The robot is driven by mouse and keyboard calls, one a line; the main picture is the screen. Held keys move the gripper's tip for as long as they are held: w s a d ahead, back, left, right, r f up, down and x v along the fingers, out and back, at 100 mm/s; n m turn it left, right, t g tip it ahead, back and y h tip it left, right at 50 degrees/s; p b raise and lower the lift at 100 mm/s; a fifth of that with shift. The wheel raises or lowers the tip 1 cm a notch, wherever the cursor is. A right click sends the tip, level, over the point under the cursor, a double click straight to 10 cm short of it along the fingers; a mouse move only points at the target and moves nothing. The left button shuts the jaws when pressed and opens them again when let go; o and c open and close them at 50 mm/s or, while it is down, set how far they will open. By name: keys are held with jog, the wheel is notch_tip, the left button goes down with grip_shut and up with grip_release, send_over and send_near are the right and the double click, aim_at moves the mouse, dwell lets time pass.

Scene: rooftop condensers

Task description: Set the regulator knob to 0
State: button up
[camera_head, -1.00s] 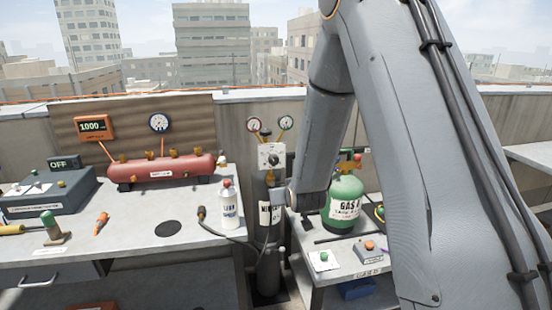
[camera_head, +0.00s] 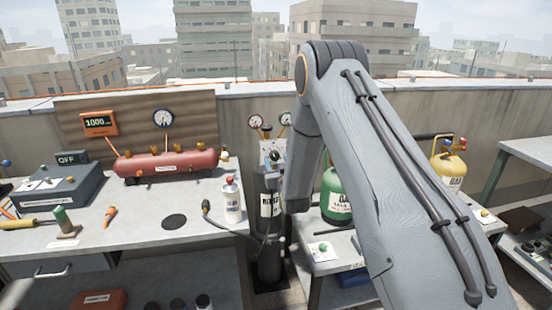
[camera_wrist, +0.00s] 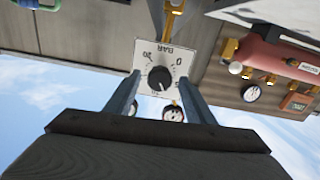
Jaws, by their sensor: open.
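The regulator's white dial plate (camera_wrist: 166,55), marked BAR, shows upside down in the wrist view. Its black round knob (camera_wrist: 159,77) sits in the middle, with numbers around it and the 0 on the upper right. A faint pale mark on the knob seems to point down in the picture, away from the 0. My gripper (camera_wrist: 160,76) is open, its two fingers to either side of the knob; I cannot tell whether they touch it.
Two gauges (camera_head: 255,121) stand above the regulator, on a dark cylinder (camera_head: 268,245). A workbench (camera_head: 140,228) with a red manifold (camera_head: 165,163) and a white bottle (camera_head: 231,202) is left.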

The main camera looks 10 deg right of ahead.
jog(key=shift+w, duration=0.7)
jog(key=c, duration=1.1)
jog(key=shift+o, duration=0.2)
